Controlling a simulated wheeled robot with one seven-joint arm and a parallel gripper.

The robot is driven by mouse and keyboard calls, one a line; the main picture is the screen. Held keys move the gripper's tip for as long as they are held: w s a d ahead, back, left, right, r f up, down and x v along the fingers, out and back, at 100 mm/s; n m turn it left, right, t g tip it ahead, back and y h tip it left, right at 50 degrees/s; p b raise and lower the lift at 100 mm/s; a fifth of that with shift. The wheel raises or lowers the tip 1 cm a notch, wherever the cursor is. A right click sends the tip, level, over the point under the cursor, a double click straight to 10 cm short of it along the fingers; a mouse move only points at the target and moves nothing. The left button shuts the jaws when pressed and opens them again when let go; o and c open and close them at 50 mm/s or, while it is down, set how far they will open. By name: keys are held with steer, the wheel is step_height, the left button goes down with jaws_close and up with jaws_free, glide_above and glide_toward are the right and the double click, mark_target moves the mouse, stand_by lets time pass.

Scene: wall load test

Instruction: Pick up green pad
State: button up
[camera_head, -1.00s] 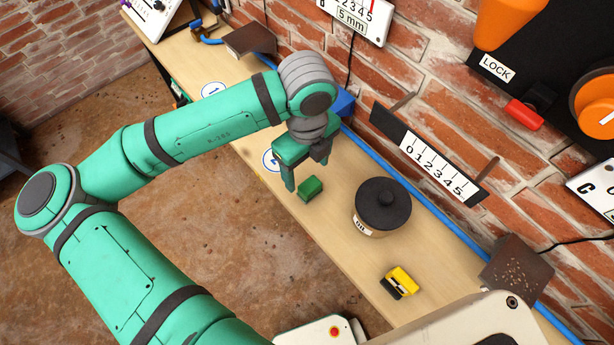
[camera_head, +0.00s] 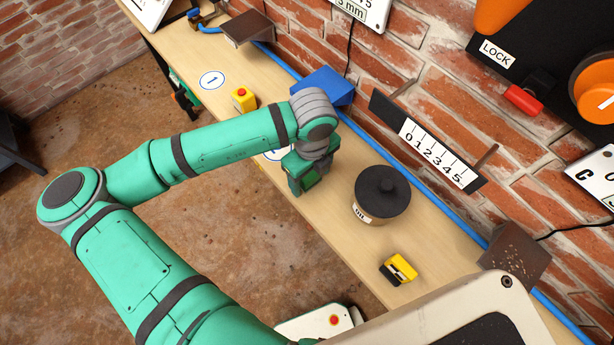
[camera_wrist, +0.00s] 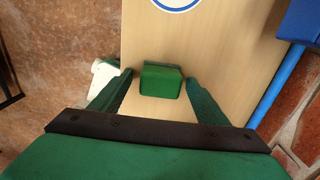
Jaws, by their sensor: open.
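The green pad (camera_wrist: 161,80) is a small green block on the wooden bench. In the wrist view it lies between the tips of my gripper's two fingers, with a gap visible on each side. In the head view my gripper (camera_head: 306,182) points down over the pad, and the pad (camera_head: 311,180) shows only in part between the fingers. My gripper also shows in the wrist view (camera_wrist: 158,88), open, with its fingers on either side of the pad.
A dark-lidded round pot (camera_head: 382,195) stands right of my gripper, and a yellow-and-black item (camera_head: 399,268) lies nearer the front. A yellow box with a red button (camera_head: 243,99) and a blue block (camera_head: 327,85) are further back. A blue pipe (camera_head: 425,182) runs along the brick wall.

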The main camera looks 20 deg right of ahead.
steer(key=shift+a, duration=0.15)
steer(key=c, duration=1.2)
steer(key=shift+s+d, duration=0.15)
steer(key=shift+d, duration=0.1)
steer(key=shift+c, duration=0.4)
steer(key=shift+r, duration=0.15)
